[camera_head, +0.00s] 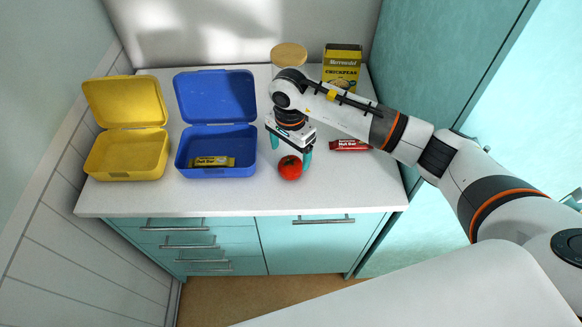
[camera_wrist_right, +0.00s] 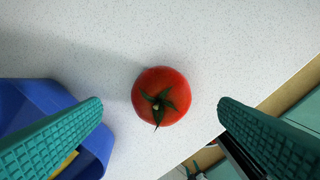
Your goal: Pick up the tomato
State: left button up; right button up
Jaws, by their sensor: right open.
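A red tomato (camera_head: 290,168) with a green stem sits on the white countertop near its front edge, right of the blue lunchbox. My right gripper (camera_head: 291,153) is above the tomato and open, its teal fingers pointing down. In the right wrist view the tomato (camera_wrist_right: 161,97) lies between the two spread fingers (camera_wrist_right: 160,125), with clear space on both sides and nothing touching it. My left gripper does not show.
An open blue lunchbox (camera_head: 181,160) holding a yellow bar (camera_head: 212,161) stands left of the tomato. An open yellow lunchbox (camera_head: 125,175) is farther left. A red bar (camera_head: 349,145) lies to the right. A lidded jar (camera_head: 289,54) and a yellow chickpea box (camera_head: 341,66) stand behind.

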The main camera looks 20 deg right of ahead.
aim_at(290, 162)
jog(key=f+b, duration=0.1)
jog(key=f, duration=0.1)
jog(key=f+b, duration=0.1)
jog(key=f, duration=0.2)
jog(key=shift+s+a+f, duration=0.1)
jog(key=shift+s, duration=0.1)
jog(key=shift+w+f, duration=0.15)
jog(key=shift+w, duration=0.1)
jog(key=shift+s, duration=0.2)
jog(key=c, duration=1.1)
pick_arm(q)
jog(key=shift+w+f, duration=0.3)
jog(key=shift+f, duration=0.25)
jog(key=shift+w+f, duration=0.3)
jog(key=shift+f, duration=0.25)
